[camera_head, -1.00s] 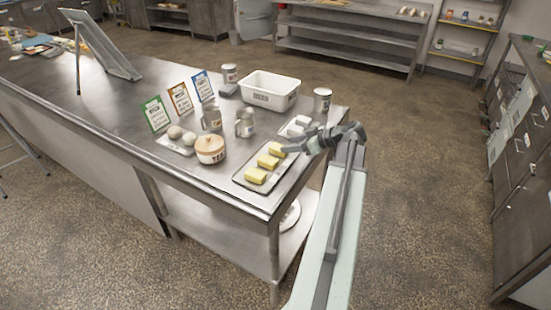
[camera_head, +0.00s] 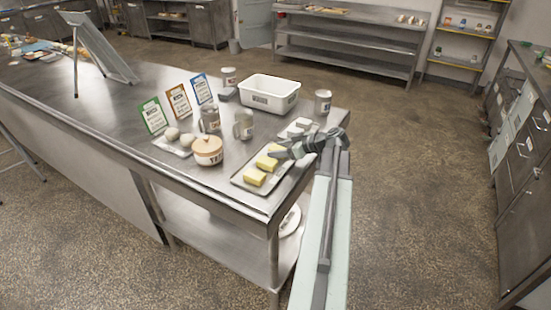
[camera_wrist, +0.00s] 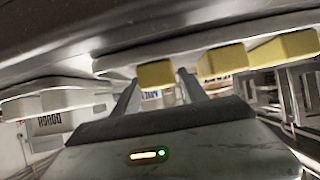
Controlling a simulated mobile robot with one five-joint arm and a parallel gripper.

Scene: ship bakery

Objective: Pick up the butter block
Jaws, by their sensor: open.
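Yellow butter blocks (camera_head: 255,179) lie in a row on a shallow tray (camera_head: 240,181) near the counter's right corner. A second yellow block (camera_head: 266,164) lies behind the first, and my gripper partly hides the farther part of the row. My gripper (camera_head: 272,152) is open and reaches in over the tray from the right, close to the blocks. In the tilted wrist view, one yellow block (camera_wrist: 156,74) shows beyond and between the two fingers (camera_wrist: 160,92). More yellow blocks (camera_wrist: 222,61) show to its right. I cannot tell whether a finger touches any block.
A lidded pot (camera_head: 208,151), metal mugs (camera_head: 243,125), a white bin (camera_head: 270,94) and a can (camera_head: 323,102) stand nearby. Sign cards (camera_head: 178,101) stand to the left. The floor (camera_head: 410,200) to the right is clear.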

